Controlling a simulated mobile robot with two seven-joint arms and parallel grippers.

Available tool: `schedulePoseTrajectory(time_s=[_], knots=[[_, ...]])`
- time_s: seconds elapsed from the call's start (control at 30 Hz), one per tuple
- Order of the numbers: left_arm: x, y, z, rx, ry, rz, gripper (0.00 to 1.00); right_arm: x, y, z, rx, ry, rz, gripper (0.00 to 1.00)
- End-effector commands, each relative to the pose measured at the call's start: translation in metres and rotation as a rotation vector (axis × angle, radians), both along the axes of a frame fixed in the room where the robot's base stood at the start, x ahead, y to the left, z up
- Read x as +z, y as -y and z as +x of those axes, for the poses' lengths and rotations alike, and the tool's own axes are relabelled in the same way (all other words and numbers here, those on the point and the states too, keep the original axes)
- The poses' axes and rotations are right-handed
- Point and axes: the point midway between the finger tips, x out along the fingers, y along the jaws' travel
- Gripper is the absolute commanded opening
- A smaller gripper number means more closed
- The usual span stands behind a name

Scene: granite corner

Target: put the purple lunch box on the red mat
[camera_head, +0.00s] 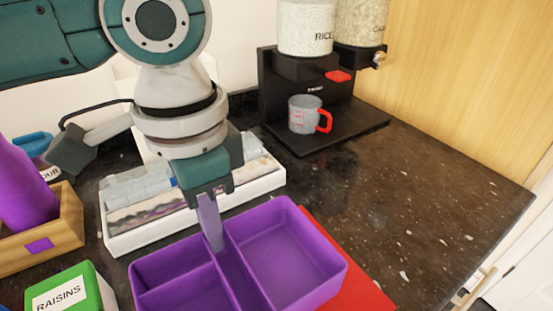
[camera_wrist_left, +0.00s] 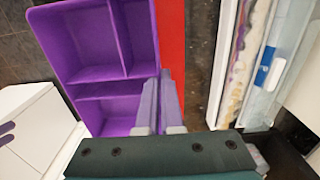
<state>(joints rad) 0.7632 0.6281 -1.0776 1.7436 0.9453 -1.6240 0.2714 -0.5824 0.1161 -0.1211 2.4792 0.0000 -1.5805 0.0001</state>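The purple lunch box (camera_head: 285,278) is at the bottom centre of the head view, open at the top and divided into compartments. My left gripper (camera_head: 212,225) points down at its far wall. In the left wrist view my gripper's fingers (camera_wrist_left: 160,105) sit close together, one on each side of the lunch box (camera_wrist_left: 92,60) wall, and look shut on it. The red mat (camera_head: 368,295) shows to the right of the box, partly covered by it in the head view; it is also a strip in the wrist view (camera_wrist_left: 172,35). Any gap under the box is hidden. My right gripper is not in view.
A white tray (camera_head: 117,240) with packets lies behind the box. A green raisins box (camera_head: 88,275) and a wooden crate (camera_head: 68,220) with a purple bottle stand left. A black dispenser (camera_head: 340,115) holds a grey mug (camera_head: 303,115). The dark counter (camera_head: 410,200) is clear at right.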

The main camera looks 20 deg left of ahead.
Motion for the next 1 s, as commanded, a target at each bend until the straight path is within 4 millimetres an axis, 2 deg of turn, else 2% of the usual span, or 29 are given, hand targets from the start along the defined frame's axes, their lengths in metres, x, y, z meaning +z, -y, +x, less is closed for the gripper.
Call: schedulePoseTrajectory(time_s=[0.1, 0.23, 0.63, 0.9, 1.0], knots=[[-0.021, 0.000, -0.001, 0.001, -0.005, 0.000, 0.00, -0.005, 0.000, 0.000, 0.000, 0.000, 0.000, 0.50], [-0.037, 0.000, -0.001, -0.001, -0.003, 0.001, 0.00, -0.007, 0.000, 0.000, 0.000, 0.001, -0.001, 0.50], [-0.043, 0.000, -0.001, 0.000, -0.002, 0.000, 0.00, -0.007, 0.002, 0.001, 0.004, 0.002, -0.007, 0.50], [-0.043, 0.000, -0.001, 0.000, -0.002, 0.000, 0.31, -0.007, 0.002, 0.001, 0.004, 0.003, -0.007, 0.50], [-0.042, 0.000, -0.001, 0.000, -0.002, 0.000, 0.33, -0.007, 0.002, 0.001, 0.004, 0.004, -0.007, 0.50]])
